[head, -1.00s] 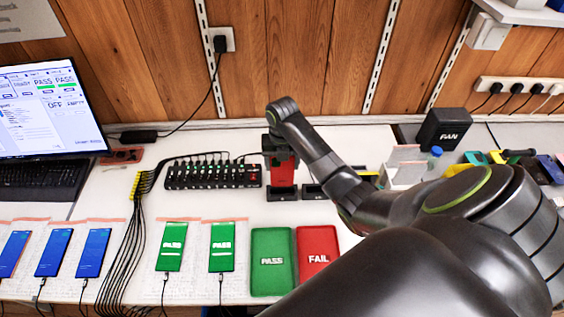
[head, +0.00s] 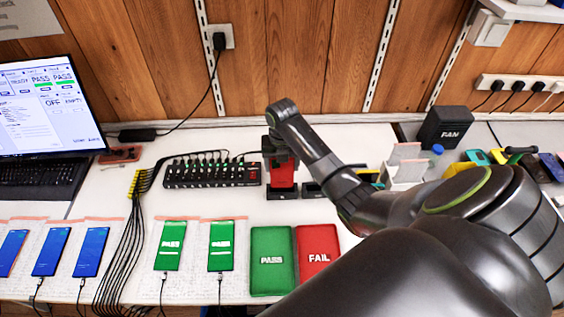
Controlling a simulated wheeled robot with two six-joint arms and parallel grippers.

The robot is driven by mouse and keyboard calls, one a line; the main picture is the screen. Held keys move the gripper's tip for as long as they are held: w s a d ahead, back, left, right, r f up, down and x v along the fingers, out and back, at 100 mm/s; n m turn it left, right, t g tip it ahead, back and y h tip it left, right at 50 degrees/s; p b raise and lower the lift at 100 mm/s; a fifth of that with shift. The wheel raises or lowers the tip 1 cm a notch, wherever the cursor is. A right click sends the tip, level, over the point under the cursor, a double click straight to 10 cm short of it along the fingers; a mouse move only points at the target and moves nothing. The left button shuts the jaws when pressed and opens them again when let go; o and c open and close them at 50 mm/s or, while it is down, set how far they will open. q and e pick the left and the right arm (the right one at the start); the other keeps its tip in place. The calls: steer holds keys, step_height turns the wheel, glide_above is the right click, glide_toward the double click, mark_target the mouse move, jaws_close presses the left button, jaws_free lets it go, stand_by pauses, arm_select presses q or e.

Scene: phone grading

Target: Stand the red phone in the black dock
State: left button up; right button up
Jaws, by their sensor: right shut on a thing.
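The red phone (head: 282,176) is upright in the head view, just right of the black hub. My right gripper (head: 280,160) is shut on its upper part from above. The phone's lower end is at a black dock (head: 282,193); I cannot tell whether it is fully seated. Another black dock (head: 312,190) stands just to the right, partly hidden by my right arm. My left gripper is not in view.
A black hub (head: 212,174) with many cables lies left of the phone. Green PASS (head: 271,280) and red FAIL (head: 313,240) trays lie in front. Green-screen phones (head: 170,260) and blue-screen phones (head: 52,250) lie to the left. My right arm covers the right foreground.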

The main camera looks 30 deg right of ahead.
steer(key=shift+p, duration=0.3)
stand_by(0.4)
steer(key=shift+f, duration=0.25)
stand_by(0.3)
steer(key=shift+f, duration=0.45)
steer(key=shift+f, duration=0.2)
steer(key=shift+f+b, duration=0.45)
steer(key=shift+f, duration=0.15)
stand_by(0.6)
steer(key=shift+f, duration=0.55)
steer(key=o, duration=1.2)
